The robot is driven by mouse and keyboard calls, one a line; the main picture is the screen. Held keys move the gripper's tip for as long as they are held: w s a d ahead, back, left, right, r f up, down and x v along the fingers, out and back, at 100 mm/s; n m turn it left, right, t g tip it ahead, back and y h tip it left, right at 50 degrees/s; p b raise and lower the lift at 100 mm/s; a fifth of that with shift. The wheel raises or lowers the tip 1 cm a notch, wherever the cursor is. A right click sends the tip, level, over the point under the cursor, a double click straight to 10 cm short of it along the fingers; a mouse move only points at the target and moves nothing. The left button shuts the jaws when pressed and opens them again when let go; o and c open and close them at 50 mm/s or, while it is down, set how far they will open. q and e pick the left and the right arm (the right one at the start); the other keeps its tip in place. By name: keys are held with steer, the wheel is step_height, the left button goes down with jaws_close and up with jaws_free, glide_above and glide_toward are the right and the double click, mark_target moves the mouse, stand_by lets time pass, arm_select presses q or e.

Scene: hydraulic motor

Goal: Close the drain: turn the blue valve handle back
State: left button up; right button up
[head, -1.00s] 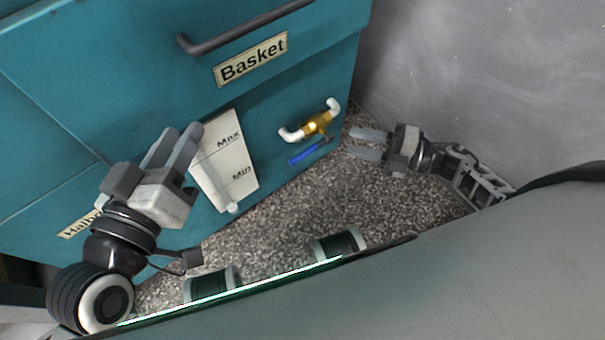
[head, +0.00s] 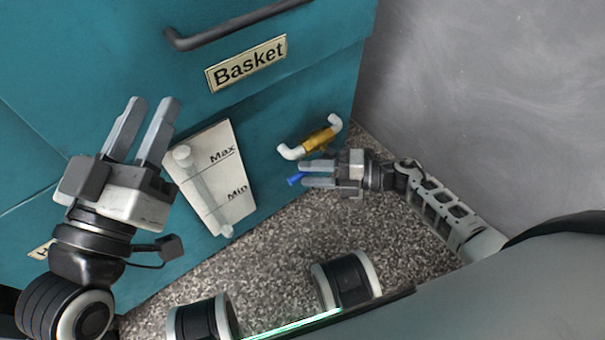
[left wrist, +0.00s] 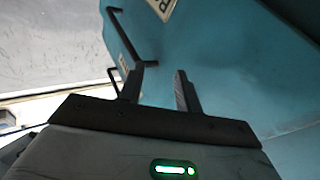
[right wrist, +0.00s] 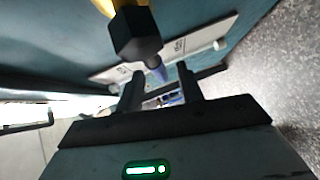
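The drain valve has a yellow body (head: 318,139) between white pipe elbows, low on the teal cabinet front. Its blue handle (head: 296,179) shows only as a short tip past my right gripper's fingers; the rest is hidden in the head view. My right gripper (head: 305,174) is open, fingers pointing left beside the handle. In the right wrist view a dark hexagonal valve part (right wrist: 135,36) sits above the fingers, and the blue handle (right wrist: 161,73) appears between the finger lines. Contact cannot be told. My left gripper (head: 152,108) is open and empty before the cabinet.
A white level gauge (head: 225,180) marked Max and Min is left of the valve. A drawer labelled Basket (head: 246,63) with a dark bar handle (head: 235,28) is above. Speckled floor (head: 270,250) lies below, and a grey wall (head: 470,90) stands at right.

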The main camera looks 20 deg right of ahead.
steer(key=shift+x, duration=1.25)
jaws_close()
steer(key=shift+d+r, duration=0.15)
